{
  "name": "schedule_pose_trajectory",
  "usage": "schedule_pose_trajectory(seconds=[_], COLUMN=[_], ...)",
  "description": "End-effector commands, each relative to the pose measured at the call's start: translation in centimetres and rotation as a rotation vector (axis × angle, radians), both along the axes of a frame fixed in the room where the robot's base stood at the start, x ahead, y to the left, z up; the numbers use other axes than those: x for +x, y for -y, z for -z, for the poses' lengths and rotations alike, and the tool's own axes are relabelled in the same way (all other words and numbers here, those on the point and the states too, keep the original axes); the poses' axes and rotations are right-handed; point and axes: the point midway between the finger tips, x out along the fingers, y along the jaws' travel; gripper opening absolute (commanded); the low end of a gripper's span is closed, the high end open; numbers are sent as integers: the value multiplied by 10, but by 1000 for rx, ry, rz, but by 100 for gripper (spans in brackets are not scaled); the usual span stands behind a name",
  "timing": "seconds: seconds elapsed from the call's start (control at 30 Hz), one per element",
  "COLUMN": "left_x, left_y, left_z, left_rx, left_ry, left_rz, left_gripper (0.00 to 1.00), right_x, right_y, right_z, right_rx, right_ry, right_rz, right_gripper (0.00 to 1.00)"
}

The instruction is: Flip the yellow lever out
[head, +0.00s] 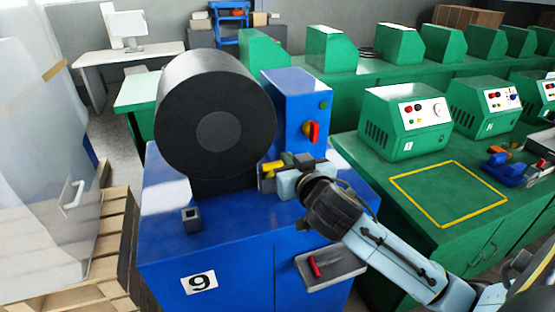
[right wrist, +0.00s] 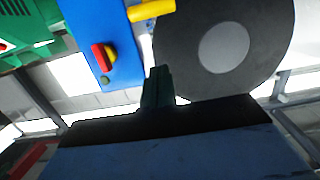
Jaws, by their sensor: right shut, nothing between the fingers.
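The yellow lever (head: 271,169) is a short yellow bar on the crimper (head: 306,161), at the right of the big black reel on the blue cabinet. In the right wrist view the yellow lever (right wrist: 150,9) shows at the top edge, lying roughly sideways. My right gripper (head: 287,159) is right at the crimper, beside the lever, and partly hides it. In the right wrist view its dark green fingers (right wrist: 157,72) are together and empty, pointing toward the lever with a gap in the picture. Whether they touch anything is unclear. My left gripper is out of view.
The black reel (head: 176,117) stands close on the left. A blue control box (head: 287,93) with a red knob (head: 312,131) rises behind. A small grey tray (head: 335,268) juts from the cabinet (head: 235,266) front. Green benches with green machines stand to the right.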

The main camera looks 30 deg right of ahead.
Motion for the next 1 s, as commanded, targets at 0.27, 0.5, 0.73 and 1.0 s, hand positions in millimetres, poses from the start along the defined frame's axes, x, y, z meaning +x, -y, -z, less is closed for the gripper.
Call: schedule_pose_trajectory(seconds=[0.27, 0.5, 0.73, 1.0], left_x=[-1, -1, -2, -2], left_y=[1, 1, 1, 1], left_z=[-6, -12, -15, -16], left_rx=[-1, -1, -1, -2], left_ry=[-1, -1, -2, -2], left_rz=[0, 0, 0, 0], left_gripper=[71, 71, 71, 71], right_x=[36, 79, 85, 76], right_y=[9, 20, 21, 19], right_z=[4, 11, 34, 51], right_rx=[-2, -3, -1, -1], right_ry=[-1, -1, -7, -3], right_rz=[3, 2, 0, 1], right_gripper=[0, 0, 0, 0])
